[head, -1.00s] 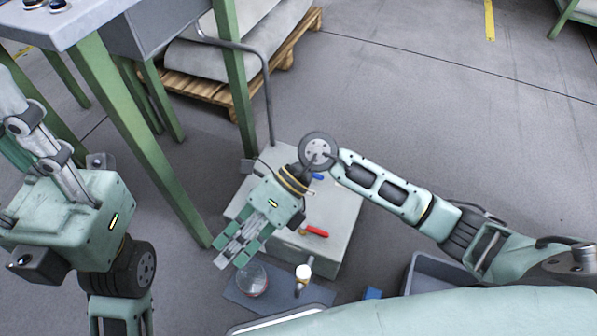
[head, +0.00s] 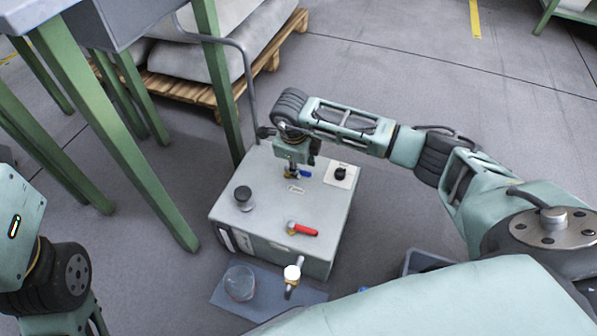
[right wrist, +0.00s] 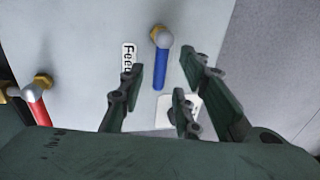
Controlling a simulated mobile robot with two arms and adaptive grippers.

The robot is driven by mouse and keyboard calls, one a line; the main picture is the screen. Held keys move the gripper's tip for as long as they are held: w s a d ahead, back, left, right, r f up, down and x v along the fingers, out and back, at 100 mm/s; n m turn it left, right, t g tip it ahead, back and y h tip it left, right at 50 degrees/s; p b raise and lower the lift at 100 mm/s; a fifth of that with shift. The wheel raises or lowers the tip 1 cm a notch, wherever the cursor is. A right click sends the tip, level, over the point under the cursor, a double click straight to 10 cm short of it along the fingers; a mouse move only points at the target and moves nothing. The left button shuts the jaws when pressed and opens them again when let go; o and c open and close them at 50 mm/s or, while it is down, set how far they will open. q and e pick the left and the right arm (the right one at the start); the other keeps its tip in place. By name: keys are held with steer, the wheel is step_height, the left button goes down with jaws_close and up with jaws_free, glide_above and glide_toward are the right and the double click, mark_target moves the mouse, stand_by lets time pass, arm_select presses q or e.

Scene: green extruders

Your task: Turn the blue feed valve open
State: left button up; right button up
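The blue feed valve handle (head: 305,174) shows on top of the grey box (head: 262,222), partly hidden by my right gripper. In the right wrist view the blue handle (right wrist: 160,66) hangs from a round silver hub, with a "Feed" label (right wrist: 127,58) to its left. My right gripper (head: 293,172) points down over the valve. Its fingers (right wrist: 160,98) are apart, with the handle's lower end in line with the gap between them; I cannot tell whether they touch it. My left arm is at the left edge of the head view, its gripper out of view.
A red-handled valve (head: 303,230) and a black knob (head: 243,195) stand on the box. A white-topped fitting (head: 292,273) and a clear jar (head: 240,282) are in front on a dark mat (head: 222,298). A green table leg (head: 120,150) stands left.

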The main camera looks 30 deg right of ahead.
steer(key=shift+w+d+f, duration=0.1)
steer(key=shift+w+f, duration=0.05)
steer(key=shift+f, duration=0.8)
steer(key=shift+c, duration=0.3)
jaws_close()
